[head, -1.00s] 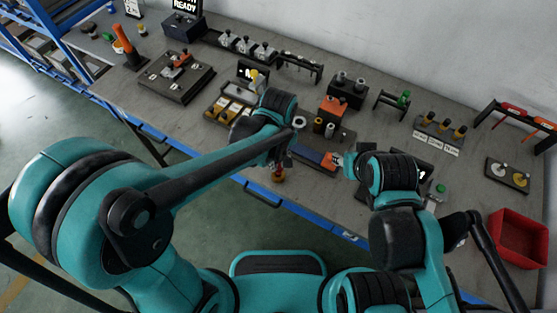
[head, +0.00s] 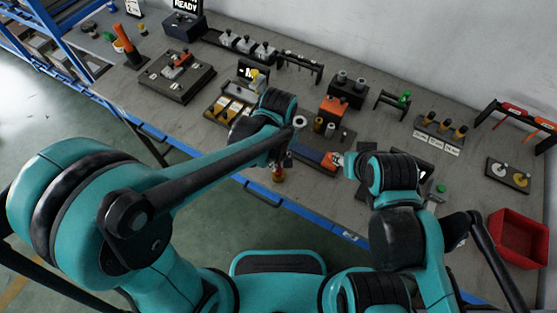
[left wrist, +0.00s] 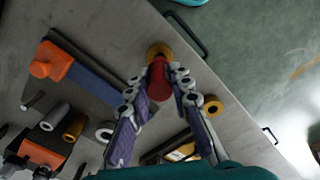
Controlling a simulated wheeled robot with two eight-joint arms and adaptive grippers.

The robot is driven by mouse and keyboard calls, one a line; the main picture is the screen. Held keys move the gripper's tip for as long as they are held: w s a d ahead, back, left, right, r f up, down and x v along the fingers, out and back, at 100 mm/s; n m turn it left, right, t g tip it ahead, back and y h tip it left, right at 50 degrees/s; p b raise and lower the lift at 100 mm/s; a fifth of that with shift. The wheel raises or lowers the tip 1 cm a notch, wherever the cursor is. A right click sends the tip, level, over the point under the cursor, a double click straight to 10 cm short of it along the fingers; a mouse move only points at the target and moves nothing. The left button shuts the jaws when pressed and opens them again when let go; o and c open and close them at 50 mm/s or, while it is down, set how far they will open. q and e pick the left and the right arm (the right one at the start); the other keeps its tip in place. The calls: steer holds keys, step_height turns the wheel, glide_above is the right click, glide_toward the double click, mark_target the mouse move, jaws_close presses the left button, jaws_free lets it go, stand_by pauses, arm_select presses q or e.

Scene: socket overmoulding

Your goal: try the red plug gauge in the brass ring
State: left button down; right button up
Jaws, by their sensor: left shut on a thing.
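My left gripper (left wrist: 160,88) is shut on the red plug gauge (left wrist: 157,80), seen in the left wrist view. A round brass-coloured piece (left wrist: 159,50) shows at the gauge's far end; I cannot tell whether it is part of the gauge or a ring around it. A brass ring (left wrist: 212,106) with a dark hole shows on the bench beside the fingers, apart from the gauge. In the head view the left gripper (head: 283,157) is small and partly hidden by its wrist, near the bench's front edge.
A blue rail with an orange block (left wrist: 50,62) lies beside the gripper. A grey sleeve (left wrist: 54,116), a brass sleeve (left wrist: 74,128) and a pale ring (left wrist: 105,132) stand near it. A red bin (head: 517,240) is at the right. The bench's front edge is close by.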

arm_select(q)
steer(key=shift+f+b, duration=0.35)
steer(key=shift+f, duration=0.05)
stand_by(0.9)
steer(key=shift+r+p, duration=0.4)
steer(key=shift+r, duration=0.1)
stand_by(0.6)
steer(key=shift+r+p, duration=2)
steer(key=shift+r, duration=0.45)
